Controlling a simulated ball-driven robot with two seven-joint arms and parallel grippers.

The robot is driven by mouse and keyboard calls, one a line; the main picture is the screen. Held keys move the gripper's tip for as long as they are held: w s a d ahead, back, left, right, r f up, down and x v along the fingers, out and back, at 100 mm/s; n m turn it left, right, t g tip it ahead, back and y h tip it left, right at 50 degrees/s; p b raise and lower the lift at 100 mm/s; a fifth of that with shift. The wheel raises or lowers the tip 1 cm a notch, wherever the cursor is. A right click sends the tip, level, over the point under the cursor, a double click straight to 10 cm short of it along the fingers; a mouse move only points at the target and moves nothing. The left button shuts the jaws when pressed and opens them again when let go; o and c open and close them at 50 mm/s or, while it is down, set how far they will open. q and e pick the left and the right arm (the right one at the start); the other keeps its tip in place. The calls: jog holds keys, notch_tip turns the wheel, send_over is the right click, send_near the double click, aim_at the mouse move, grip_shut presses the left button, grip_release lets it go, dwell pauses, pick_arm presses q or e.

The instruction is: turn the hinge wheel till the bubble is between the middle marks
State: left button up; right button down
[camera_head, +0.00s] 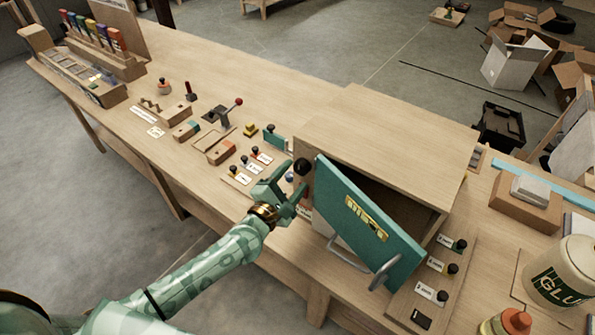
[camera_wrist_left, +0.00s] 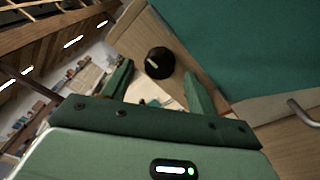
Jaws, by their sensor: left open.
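The hinge wheel is a black knob (camera_head: 302,166) at the hinge-side edge of a wooden cabinet with a teal door (camera_head: 340,195). The door stands ajar, tilted, and carries a yellow level plate (camera_head: 366,217); the bubble is too small to place against its marks. My left gripper (camera_head: 287,184) is open and empty, close to the knob. In the left wrist view the knob (camera_wrist_left: 159,63) with a pale pointer line shows between and beyond the open fingers of my left gripper (camera_wrist_left: 157,85), apart from them. My right gripper is out of view.
The wooden cabinet (camera_head: 390,140) stands on a long bench (camera_head: 250,90). Left of it are small labelled knobs, blocks and a red-tipped lever (camera_head: 228,112). A glue tub (camera_head: 560,272) and a panel with several knobs (camera_head: 435,280) stand right. The door's grey handle (camera_head: 385,270) sticks out in front.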

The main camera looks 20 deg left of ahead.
pick_arm(q)
jog(key=shift+x, duration=1.45)
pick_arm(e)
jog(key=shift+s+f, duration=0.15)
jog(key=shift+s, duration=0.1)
pick_arm(q)
jog(key=shift+s, duration=0.1)
jog(key=c, duration=1)
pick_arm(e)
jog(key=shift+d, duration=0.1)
pick_arm(q)
jog(key=shift+m, duration=0.3)
